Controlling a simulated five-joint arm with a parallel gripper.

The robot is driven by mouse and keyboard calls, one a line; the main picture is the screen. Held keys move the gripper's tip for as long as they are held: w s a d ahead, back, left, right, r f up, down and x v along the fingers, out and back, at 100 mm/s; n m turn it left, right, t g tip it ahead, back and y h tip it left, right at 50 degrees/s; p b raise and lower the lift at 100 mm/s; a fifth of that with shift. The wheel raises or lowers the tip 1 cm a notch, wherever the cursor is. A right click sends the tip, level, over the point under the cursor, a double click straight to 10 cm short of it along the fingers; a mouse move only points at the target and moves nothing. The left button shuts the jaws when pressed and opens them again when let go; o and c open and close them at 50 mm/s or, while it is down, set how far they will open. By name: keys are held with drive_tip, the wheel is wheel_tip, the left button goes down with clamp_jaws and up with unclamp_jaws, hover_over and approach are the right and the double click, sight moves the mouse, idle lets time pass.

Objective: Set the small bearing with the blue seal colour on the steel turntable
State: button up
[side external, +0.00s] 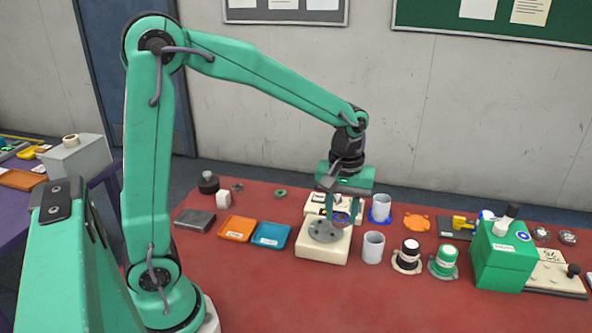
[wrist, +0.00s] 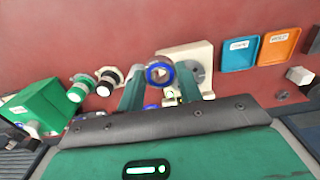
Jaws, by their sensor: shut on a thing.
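My gripper (side external: 342,210) is shut on a small bearing with a blue seal (side external: 341,217). In the wrist view the blue-rimmed bearing (wrist: 159,74) sits between the two green fingers. The steel turntable (side external: 325,233) is a grey disc on a cream base. In the side view the bearing appears just above and behind the disc's right edge; the exact gap cannot be told. In the wrist view the turntable (wrist: 199,74) is to the right of the bearing, partly hidden by the right finger.
Orange (side external: 238,228) and blue (side external: 271,235) trays lie left of the turntable. A grey-white cup (side external: 373,247), black-topped (side external: 408,254) and green-topped (side external: 444,261) containers, and a green box (side external: 502,255) stand to the right. A green-sealed ring (side external: 281,193) lies behind. The front table is clear.

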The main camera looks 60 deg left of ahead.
hover_over(326, 229)
wheel_tip(326, 229, down, 6)
drive_tip(key=shift+f, duration=0.15)
drive_tip(key=shift+f, duration=2)
drive_tip(key=shift+f, duration=0.1)
drive_tip(key=o, duration=1.1)
wheel_tip(326, 229, up, 12)
drive_tip(key=shift+r, duration=0.15)
